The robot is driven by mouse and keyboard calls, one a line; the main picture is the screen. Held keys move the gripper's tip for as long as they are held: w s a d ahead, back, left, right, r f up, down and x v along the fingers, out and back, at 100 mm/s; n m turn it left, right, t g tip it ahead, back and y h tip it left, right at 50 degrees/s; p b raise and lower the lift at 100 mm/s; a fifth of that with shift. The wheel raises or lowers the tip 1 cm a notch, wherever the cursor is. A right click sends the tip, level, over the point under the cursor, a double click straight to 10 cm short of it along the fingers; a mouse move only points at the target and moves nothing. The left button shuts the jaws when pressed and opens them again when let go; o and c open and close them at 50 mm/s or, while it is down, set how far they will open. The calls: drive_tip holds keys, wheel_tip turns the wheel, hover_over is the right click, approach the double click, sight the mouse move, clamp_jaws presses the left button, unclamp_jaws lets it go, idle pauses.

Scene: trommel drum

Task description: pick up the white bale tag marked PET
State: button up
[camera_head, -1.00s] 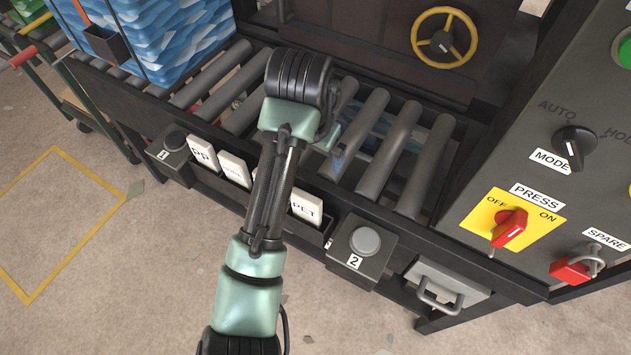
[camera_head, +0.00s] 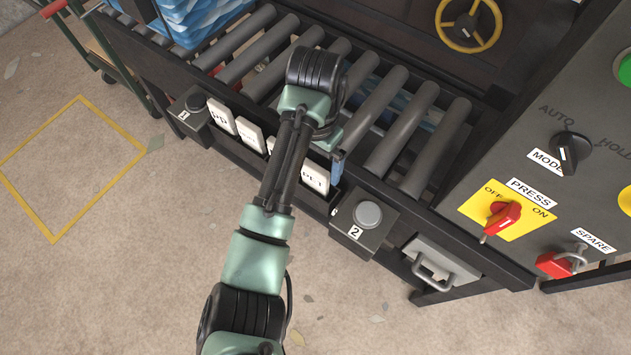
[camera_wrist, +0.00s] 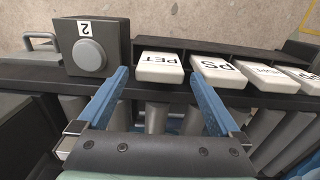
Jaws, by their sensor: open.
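The white bale tag marked PET (camera_wrist: 160,66) stands in a dark rack on the conveyor's front rail. In the wrist view it lies just beyond and between the two blue fingers of my gripper (camera_wrist: 157,72), which is open and empty. In the head view the PET tag (camera_head: 315,178) is partly hidden behind my arm, and a blue finger of my gripper (camera_head: 337,168) shows close beside it. A white tag marked PS (camera_wrist: 218,76) sits next to it, just past the other fingertip. I cannot tell whether a finger touches a tag.
More tags (camera_head: 249,133) stand in the same rack (camera_wrist: 195,46). A grey button box marked 2 (camera_head: 364,222) is close beside the PET tag. Conveyor rollers (camera_head: 402,125) lie behind. The control panel (camera_head: 540,150) stands at right.

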sight(315, 175)
wheel_tip(315, 175, down, 5)
drive_tip(key=shift+f+b, duration=0.2)
drive_tip(key=shift+b, duration=0.25)
drive_tip(key=shift+r, duration=0.1)
drive_tip(key=c, duration=1.2)
